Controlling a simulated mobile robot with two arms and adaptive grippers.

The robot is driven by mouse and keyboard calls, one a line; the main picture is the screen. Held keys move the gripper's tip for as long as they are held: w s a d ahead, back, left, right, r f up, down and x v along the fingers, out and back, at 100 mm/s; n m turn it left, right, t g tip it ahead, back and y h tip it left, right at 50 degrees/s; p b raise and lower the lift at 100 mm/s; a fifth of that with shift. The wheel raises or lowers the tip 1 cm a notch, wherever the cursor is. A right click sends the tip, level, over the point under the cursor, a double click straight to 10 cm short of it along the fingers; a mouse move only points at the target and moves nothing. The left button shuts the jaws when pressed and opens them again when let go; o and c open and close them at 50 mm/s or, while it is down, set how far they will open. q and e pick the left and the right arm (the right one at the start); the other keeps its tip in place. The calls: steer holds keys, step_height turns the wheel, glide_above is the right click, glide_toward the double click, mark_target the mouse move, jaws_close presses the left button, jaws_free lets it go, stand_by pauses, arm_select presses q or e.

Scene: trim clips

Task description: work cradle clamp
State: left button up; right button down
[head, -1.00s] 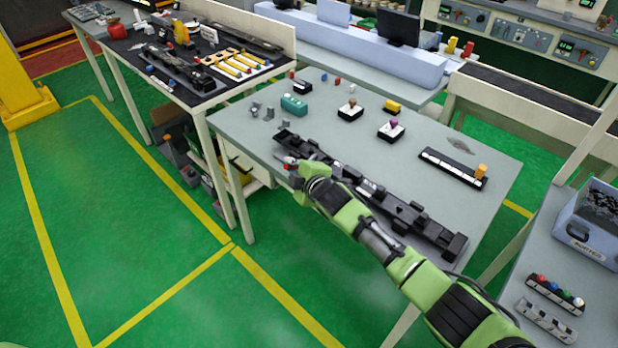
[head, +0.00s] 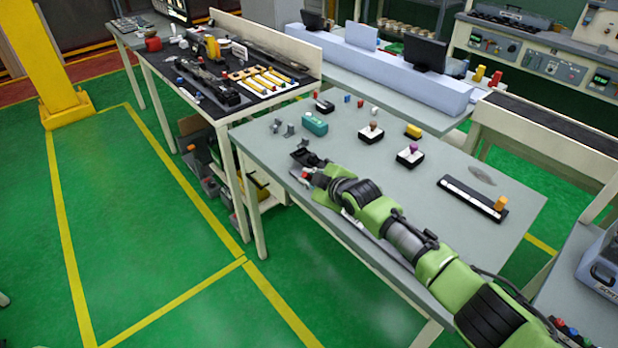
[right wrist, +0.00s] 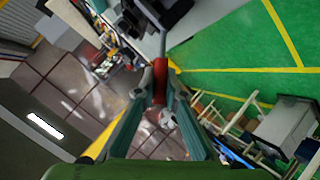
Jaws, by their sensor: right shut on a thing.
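A long black cradle fixture (head: 304,156) lies on the grey table near its front edge. Only its left end shows clearly in the head view; my right arm covers most of the rest. My right gripper (head: 309,172) is at the front of that end. In the right wrist view, my right gripper (right wrist: 160,90) is shut on a red handle (right wrist: 160,76) with a thin grey rod (right wrist: 162,45) running on from it. How the handle joins the clamp is hidden. My left gripper is not in view.
A dark-topped bench (head: 205,110) with tools stands at left. The green floor in front is open.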

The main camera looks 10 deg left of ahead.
steer(key=c, duration=2.4)
jaws_free()
steer(key=shift+o, duration=0.2)
steer(key=v, duration=1.2)
